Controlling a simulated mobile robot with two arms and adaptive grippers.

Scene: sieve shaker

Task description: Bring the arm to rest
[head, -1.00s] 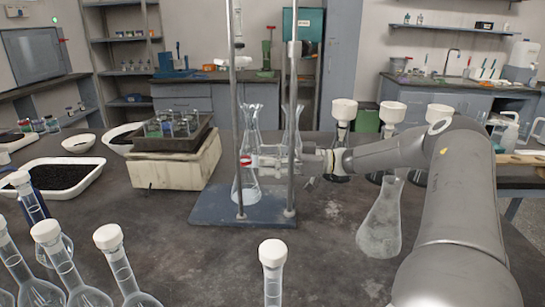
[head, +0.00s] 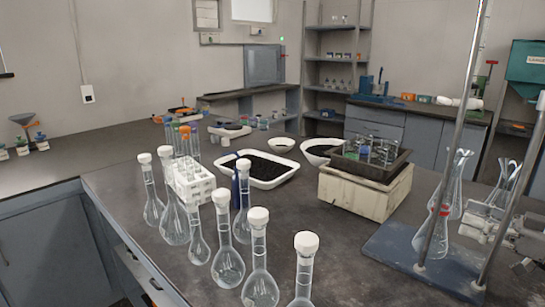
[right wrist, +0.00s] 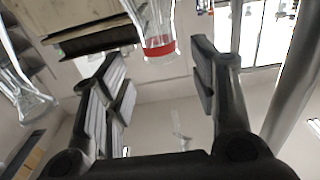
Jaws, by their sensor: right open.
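My right gripper (head: 484,224) shows at the right edge of the head view, beside the metal rods of a stand. In the right wrist view its two fingers (right wrist: 160,58) are apart, with nothing clamped between them. A clear glass vessel with a red band (right wrist: 158,28) shows just beyond the fingertips there. In the head view this glass vessel (head: 436,228) stands over the blue-grey stand base (head: 400,262), left of the gripper. I cannot tell whether the fingers touch the glass. Most of my right arm is outside the head view. My left gripper is not in view.
Several white-capped volumetric flasks (head: 228,262) stand along the near bench edge, beside a white tube rack (head: 190,182). A white tray of dark grains (head: 262,182) and a beige box (head: 345,190) stand behind. Bare bench (head: 345,245) lies between flasks and stand.

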